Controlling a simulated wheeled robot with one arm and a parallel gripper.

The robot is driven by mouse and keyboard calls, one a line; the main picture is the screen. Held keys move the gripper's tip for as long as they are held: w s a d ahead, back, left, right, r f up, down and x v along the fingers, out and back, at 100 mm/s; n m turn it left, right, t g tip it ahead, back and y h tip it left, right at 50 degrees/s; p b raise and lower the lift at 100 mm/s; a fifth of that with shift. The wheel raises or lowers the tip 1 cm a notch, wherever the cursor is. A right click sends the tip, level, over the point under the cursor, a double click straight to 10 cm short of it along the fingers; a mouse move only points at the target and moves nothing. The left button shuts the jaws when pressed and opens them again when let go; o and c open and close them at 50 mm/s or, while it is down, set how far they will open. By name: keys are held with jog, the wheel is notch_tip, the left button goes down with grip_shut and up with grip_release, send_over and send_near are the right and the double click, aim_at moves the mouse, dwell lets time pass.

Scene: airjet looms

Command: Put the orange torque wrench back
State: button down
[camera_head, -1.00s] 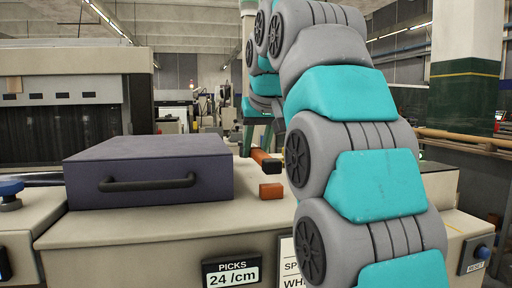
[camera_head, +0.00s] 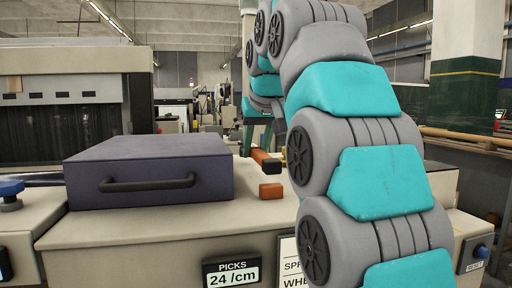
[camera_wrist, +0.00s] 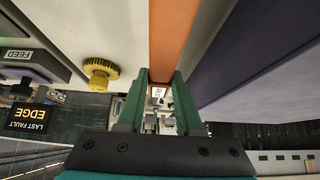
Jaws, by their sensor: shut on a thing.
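The orange torque wrench shows in the wrist view (camera_wrist: 172,38) as a long orange bar running from between my gripper's fingers to the top edge. My gripper (camera_wrist: 160,82) has green fingers, one on each side of the bar, and is shut on it. In the head view an orange-brown bar with a dark end (camera_head: 265,160) shows just under the green fingers, beside the case, and seems to be the same wrench. My arm hides part of that area. I cannot tell whether the wrench touches the surface below.
A dark blue case (camera_head: 150,162) with a black handle lies on the beige machine top (camera_head: 130,222). A small orange-brown block (camera_head: 271,191) sits to its right, close to my arm. A yellow knurled knob (camera_wrist: 100,72) shows in the wrist view.

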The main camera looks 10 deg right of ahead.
aim_at(258, 150)
jog(key=shift+f+b, duration=0.65)
jog(key=shift+f, duration=0.35)
dwell(0.7)
jog(key=c, duration=0.5)
grip_release()
jog(key=shift+r, duration=0.1)
jog(key=p+v, duration=0.2)
jog(key=v, duration=0.4)
jog(key=shift+s+r, duration=0.15)
jog(key=shift+r, duration=0.1)
jog(key=shift+s+r, duration=0.4)
jog(key=shift+f, duration=0.1)
